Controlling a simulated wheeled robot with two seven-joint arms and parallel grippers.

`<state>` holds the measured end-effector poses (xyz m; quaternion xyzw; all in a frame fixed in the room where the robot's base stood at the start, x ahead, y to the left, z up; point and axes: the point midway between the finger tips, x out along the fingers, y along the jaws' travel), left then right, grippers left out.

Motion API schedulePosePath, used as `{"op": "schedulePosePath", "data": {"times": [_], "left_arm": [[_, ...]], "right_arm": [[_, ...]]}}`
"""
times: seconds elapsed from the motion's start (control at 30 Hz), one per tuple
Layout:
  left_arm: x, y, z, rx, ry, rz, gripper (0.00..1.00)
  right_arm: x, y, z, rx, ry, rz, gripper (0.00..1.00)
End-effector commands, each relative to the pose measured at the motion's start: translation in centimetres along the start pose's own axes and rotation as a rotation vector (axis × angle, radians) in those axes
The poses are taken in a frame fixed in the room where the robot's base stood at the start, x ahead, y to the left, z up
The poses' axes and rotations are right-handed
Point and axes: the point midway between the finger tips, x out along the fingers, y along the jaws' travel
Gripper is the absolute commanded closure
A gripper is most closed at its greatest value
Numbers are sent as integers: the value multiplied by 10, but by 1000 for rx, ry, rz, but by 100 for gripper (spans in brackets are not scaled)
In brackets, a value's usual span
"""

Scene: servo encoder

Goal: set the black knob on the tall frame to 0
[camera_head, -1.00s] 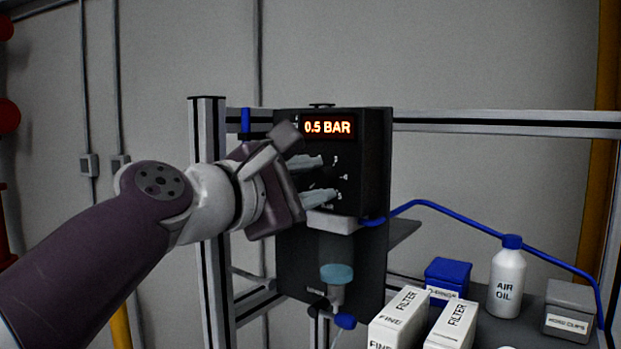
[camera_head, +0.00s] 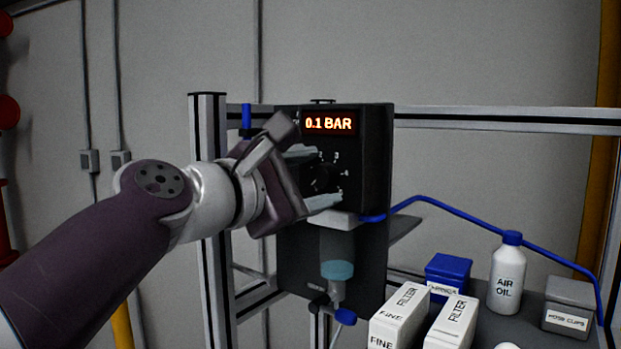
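The black knob (camera_head: 321,178) sits on the front of a dark regulator box (camera_head: 374,165) on the tall frame (camera_head: 208,135). White dial marks surround it; some are hidden by my gripper. The lit display (camera_head: 329,123) above it reads 0.1 BAR. My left gripper (camera_head: 320,178) is at the dial with its pale fingers apart, one above and one below the knob. The knob shows between them, and the fingers look clear of its sides. My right gripper is not in view.
A clear bowl with a teal band (camera_head: 338,270) hangs below the box. A blue hose (camera_head: 465,216) runs right. On the shelf stand white filter boxes (camera_head: 399,318), a blue box (camera_head: 447,275), an air oil bottle (camera_head: 507,275) and a grey hose clips box (camera_head: 570,305).

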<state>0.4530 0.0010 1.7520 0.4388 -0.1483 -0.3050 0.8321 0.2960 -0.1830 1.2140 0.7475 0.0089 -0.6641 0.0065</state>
Motion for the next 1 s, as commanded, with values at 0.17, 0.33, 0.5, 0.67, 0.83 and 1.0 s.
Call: {"op": "schedulePosePath", "data": {"times": [0.17,0.33,0.5,0.67,0.83,1.0], "left_arm": [[-2,0,0,1,0,1,40],[-24,-3,-3,2,0,5,40],[-72,-5,-6,3,4,9,40],[-110,7,3,-2,6,0,40],[-124,4,2,-2,2,-1,40],[-127,1,0,-1,0,0,40]], "right_arm": [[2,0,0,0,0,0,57],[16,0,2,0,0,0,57],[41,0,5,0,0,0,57],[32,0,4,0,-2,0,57],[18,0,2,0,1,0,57],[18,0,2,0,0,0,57]]}}
